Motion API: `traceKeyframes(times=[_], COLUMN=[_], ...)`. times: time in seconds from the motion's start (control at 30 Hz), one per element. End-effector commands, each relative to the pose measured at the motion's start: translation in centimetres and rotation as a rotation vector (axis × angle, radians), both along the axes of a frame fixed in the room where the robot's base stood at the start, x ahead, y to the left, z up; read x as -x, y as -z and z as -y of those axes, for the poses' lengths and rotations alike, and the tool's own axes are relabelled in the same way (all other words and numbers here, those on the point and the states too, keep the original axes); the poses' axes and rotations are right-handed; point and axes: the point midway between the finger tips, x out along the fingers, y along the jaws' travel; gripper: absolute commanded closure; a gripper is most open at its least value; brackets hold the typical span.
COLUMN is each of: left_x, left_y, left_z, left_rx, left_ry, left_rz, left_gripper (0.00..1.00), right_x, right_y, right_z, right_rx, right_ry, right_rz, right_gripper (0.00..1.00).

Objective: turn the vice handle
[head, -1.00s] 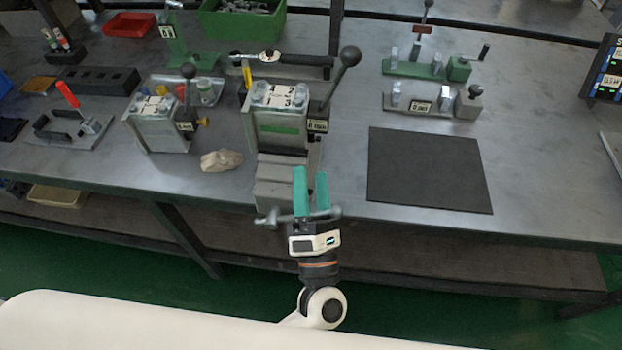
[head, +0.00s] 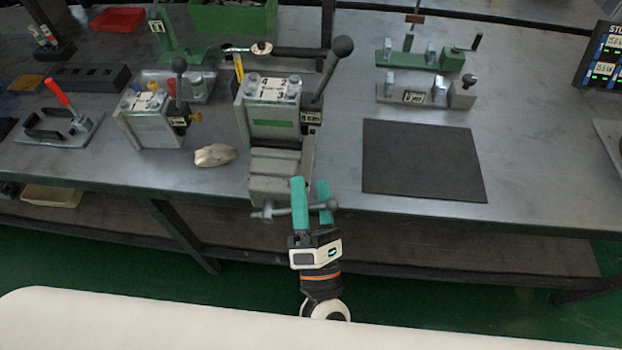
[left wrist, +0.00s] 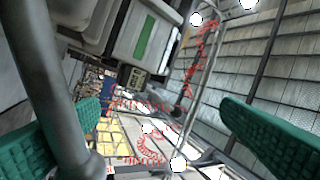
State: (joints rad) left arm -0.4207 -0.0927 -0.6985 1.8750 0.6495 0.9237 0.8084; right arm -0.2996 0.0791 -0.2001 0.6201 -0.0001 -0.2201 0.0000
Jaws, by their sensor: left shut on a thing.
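The grey vice (head: 274,186) stands at the table's front edge, with a valve block (head: 272,122) at its upper end. Its handle (head: 284,211) is a thin bar with rounded ends across the vice's front. My left gripper (head: 311,186), with green fingers, is at the right part of this bar and shut on it. In the left wrist view the handle (left wrist: 50,85) shows large as a grey bar beside the left finger; a gap shows between the two fingers (left wrist: 160,115). The fingers hide part of the bar in the head view. My right gripper is not in view.
A ball-ended lever (head: 331,70) rises right of the valve block. A second valve block (head: 147,122) and a tan lump (head: 214,155) are to the left. A dark mat (head: 422,160) lies bare to the right. Fixtures (head: 427,93) stand behind it.

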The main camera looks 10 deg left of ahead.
Motion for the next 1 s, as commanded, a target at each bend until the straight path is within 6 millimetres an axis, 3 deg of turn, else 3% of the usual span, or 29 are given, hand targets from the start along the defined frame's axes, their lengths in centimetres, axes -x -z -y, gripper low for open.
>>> traceKeyframes(times=[0.67, 0.7, 0.73, 0.77, 1.0], left_x=[4.3, 4.5, 4.7, 4.8, 6.1], left_y=[2.1, 2.2, 2.3, 2.4, 3.4], left_z=[1.3, 1.4, 1.4, 1.5, 1.9], left_rx=[0.003, 0.004, 0.004, 0.004, 0.000], left_ry=[0.001, 0.000, 0.000, 0.000, 0.000], left_rz=[0.009, 0.010, 0.010, 0.009, 0.005], left_gripper=[0.38, 0.43, 0.57, 0.79, 0.80], right_x=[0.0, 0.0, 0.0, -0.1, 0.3], right_y=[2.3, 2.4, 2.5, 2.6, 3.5], right_z=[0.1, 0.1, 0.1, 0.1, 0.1], right_rx=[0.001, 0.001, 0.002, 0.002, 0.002], right_ry=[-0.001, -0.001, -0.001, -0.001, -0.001], right_rz=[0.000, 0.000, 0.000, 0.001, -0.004], right_gripper=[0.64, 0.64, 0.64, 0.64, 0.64])
